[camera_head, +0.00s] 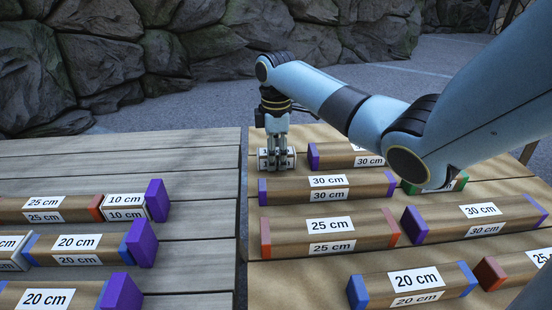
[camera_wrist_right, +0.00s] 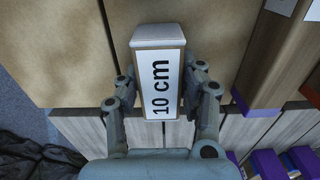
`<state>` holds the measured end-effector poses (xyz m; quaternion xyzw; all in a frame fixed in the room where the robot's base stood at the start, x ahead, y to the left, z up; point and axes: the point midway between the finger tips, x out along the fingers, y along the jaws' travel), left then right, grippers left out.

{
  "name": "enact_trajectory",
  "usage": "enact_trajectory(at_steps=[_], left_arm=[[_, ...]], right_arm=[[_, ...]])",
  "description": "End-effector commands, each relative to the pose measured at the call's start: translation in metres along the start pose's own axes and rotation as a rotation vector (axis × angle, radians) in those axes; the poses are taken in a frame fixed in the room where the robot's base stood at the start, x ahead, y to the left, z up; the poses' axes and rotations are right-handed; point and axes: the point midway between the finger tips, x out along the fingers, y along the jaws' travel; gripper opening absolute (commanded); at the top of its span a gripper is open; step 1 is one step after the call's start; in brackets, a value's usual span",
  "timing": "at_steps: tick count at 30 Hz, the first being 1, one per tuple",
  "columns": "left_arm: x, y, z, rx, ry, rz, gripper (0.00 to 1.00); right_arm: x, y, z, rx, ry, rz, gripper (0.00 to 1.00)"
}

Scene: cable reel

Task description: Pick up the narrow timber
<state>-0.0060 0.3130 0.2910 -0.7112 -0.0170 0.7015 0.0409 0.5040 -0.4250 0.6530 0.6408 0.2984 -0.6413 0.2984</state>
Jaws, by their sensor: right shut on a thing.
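The short 10 cm timber (camera_head: 290,159) has pale ends and a white label, and sits at the far left corner of the right-hand wooden table. In the right wrist view the 10 cm timber (camera_wrist_right: 158,60) stands between the two fingers, its label facing the camera. My right gripper (camera_head: 277,160) comes down on it from above and is shut on its sides. It also shows in the right wrist view (camera_wrist_right: 161,88). I cannot tell whether the timber touches the table top. My left gripper is not in view.
A purple-ended 30 cm timber (camera_head: 350,148) lies close to the right of my gripper, another 30 cm timber (camera_head: 285,190) just in front. More labelled timbers cover the right table. The left table (camera_head: 190,235) holds several timbers with purple end boards (camera_head: 156,200).

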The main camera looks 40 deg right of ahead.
Motion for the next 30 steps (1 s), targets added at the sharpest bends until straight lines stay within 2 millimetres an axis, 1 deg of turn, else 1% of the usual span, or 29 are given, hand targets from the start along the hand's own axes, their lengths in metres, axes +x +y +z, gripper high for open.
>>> enact_trajectory(at_steps=[8, 11, 14, 16, 20, 21, 30], left_arm=[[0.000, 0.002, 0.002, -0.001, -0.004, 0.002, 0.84], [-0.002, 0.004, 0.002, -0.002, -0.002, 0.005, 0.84], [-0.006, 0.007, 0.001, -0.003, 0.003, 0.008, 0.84], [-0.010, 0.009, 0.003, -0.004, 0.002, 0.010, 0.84], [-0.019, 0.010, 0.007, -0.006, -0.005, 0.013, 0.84], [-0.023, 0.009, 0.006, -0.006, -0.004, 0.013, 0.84], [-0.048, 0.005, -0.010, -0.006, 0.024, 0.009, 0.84]], right_arm=[[-0.001, 0.000, 0.000, 0.000, 0.000, 0.001, 0.05], [-0.005, 0.001, 0.000, 0.000, 0.001, 0.002, 0.05], [-0.014, 0.001, 0.000, 0.000, 0.002, 0.003, 0.05], [-0.024, 0.001, 0.000, 0.000, 0.002, 0.003, 0.05], [-0.049, 0.001, -0.001, 0.000, 0.004, 0.004, 0.05], [-0.051, -0.008, 0.004, -0.001, 0.000, 0.002, 0.05], [-0.084, -0.059, 0.028, -0.002, -0.001, 0.003, 0.05]])
